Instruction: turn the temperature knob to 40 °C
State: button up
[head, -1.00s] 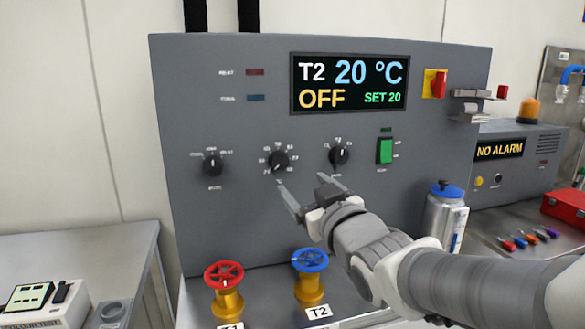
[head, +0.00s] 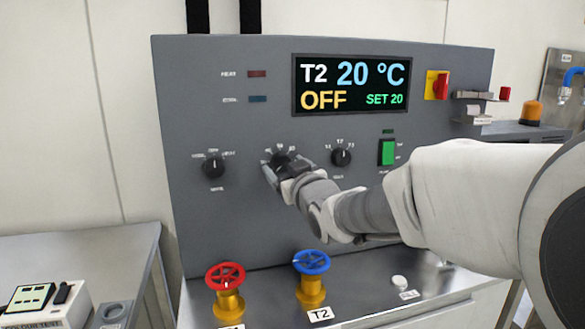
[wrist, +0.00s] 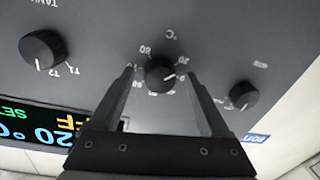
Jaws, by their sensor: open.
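The temperature knob (head: 281,158) is the middle black dial of three on the grey panel, partly covered by my gripper (head: 277,170) in the head view. In the wrist view the knob (wrist: 160,73) has numbers and a °C mark around it; its exact setting is hard to read. The fingers of my gripper (wrist: 160,76) are open, with one fingertip on each side of the knob. I cannot tell whether they touch it. The display (head: 351,85) reads T2, 20 °C, OFF and SET 20.
A second dial (head: 213,165) is to the left and the TANK dial (head: 341,155) is close to the right. A green switch (head: 387,152) is farther right. Red (head: 225,276) and blue (head: 311,262) valve wheels stand below. The panel above the dials is clear up to the display.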

grip_shut()
dwell(0.4)
jog(key=shift+f, duration=0.1)
jog(key=m+b, duration=0.3)
jog(key=m, duration=0.1)
jog(key=shift+f, duration=0.1)
jog(key=m+b, duration=0.2)
jog(key=m, duration=0.3)
jog(key=shift+a+m+t, duration=0.15)
jog(key=shift+m+t, duration=0.15)
jog(key=m+b, duration=0.2)
jog(key=m, duration=0.2)
jog(key=shift+s+a+m+h+b, duration=0.1)
jog(key=shift+m+h+b, duration=0.15)
jog(key=shift+m+b, duration=0.75)
jog(key=shift+a+m+h+b, duration=0.1)
jog(key=shift+m+h+b, duration=0.3)
jog(key=shift+m, duration=1)
